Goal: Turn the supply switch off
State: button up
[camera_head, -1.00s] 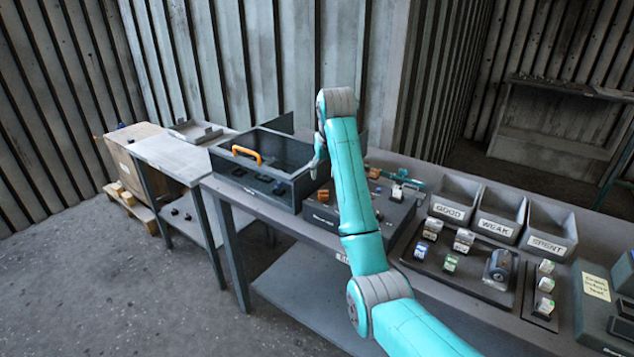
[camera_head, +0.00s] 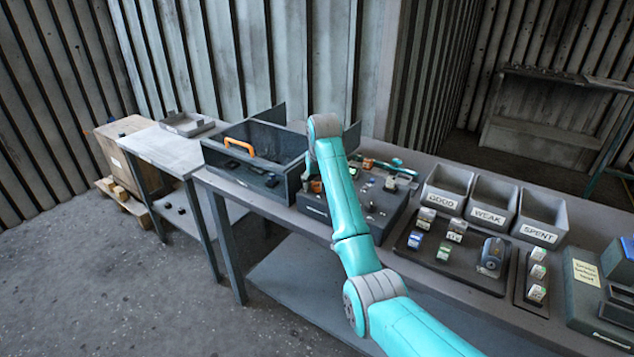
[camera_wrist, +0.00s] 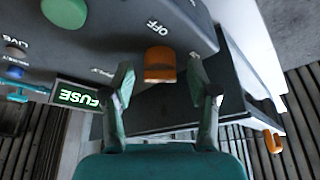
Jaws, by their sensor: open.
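The supply switch is an orange knob (camera_wrist: 160,65) on the dark control box (camera_wrist: 105,35) in the wrist view. The word OFF stands just above it there; a second label beside it is partly hidden by a finger. My gripper (camera_wrist: 161,72) is open, with one finger on each side of the knob. Gaps show between the fingers and the knob, so I see no grip on it. In the head view the control box (camera_head: 372,213) is partly behind my arm, and a bit of the orange knob (camera_head: 315,186) shows left of the arm.
In the wrist view a FUSE label (camera_wrist: 77,97) and a green button (camera_wrist: 64,12) lie left of the knob. Bins (camera_head: 487,213) stand to the right.

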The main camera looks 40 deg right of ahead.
grip_shut()
jog(key=shift+n, duration=0.3)
jog(key=n+y, duration=0.1)
jog(key=n, duration=0.2)
jog(key=shift+d+n+y, duration=0.15)
jog(key=shift+n+y, duration=0.25)
jog(key=n+y, duration=0.1)
jog(key=n, duration=0.3)
jog(key=shift+y, duration=0.4)
jog(key=n, duration=0.3)
jog(key=n+g+y, duration=0.1)
jog(key=n, duration=0.1)
jog(key=shift+d+n+y, duration=0.1)
jog(key=shift+n+y, duration=0.2)
jog(key=shift+n, duration=0.1)
jog(key=shift+w+n+g+y, duration=0.1)
jog(key=shift+n+g+y, duration=0.45)
jog(key=shift+n, duration=1.25)
